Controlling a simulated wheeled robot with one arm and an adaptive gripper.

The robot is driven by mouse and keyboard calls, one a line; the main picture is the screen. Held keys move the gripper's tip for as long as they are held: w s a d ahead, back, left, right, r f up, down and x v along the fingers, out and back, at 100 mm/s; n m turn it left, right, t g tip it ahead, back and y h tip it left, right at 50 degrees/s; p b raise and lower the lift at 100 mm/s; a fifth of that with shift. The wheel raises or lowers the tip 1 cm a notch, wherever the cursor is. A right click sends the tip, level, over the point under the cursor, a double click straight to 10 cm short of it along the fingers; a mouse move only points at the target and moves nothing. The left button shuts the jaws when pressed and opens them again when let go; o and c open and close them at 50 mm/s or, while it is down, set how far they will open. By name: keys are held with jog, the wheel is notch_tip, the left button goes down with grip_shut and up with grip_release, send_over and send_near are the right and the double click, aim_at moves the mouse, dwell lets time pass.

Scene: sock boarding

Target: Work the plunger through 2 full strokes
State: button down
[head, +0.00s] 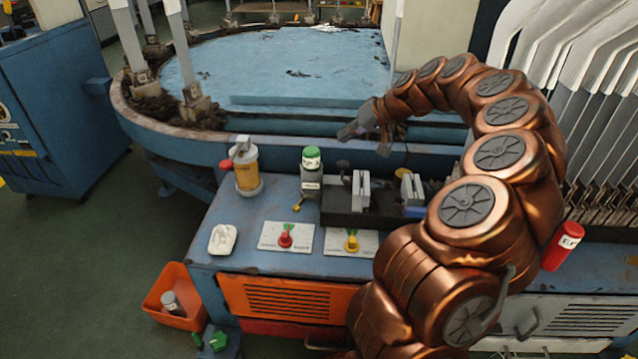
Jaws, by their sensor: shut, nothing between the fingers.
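My gripper (347,132) is shut and empty. It is held in the air above the back of the workbench, in front of the blue round basin. A yellow bottle (246,172) with a pale pump-like top (242,143) stands upright at the bench's back left, apart from my gripper and to its left. A small dark knob (343,165) shows below my gripper, behind the dark fixture. I cannot tell for certain which of these parts is the plunger.
A green-capped grey bottle (312,172) stands between them. A dark fixture (345,211) with pale upright blocks sits to the right. Two white plates with a red knob (286,236) and a yellow knob (351,242) lie in front. A white dish (222,239) is front left; an orange bin (160,306) is below.

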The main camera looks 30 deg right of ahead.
dwell(0.6)
jog(key=r+n+h+p, duration=0.1)
jog(key=n, duration=0.3)
jog(key=r+n+h+p, duration=0.1)
jog(key=n, duration=0.3)
jog(key=r+n+t+h+p, duration=0.1)
jog(key=r+n+p, duration=0.1)
jog(key=n, duration=0.3)
jog(key=shift+a+h, duration=0.25)
jog(key=shift+h, duration=0.05)
jog(key=shift+f, duration=0.2)
jog(key=b, duration=0.2)
send_over(344, 164)
notch_tip(344, 164, down, 7)
jog(key=shift+f+b, duration=0.65)
jog(key=shift+f, duration=0.15)
jog(key=shift+f, duration=0.2)
dwell(0.8)
jog(key=shift+f+b, duration=0.25)
jog(key=shift+b, duration=0.4)
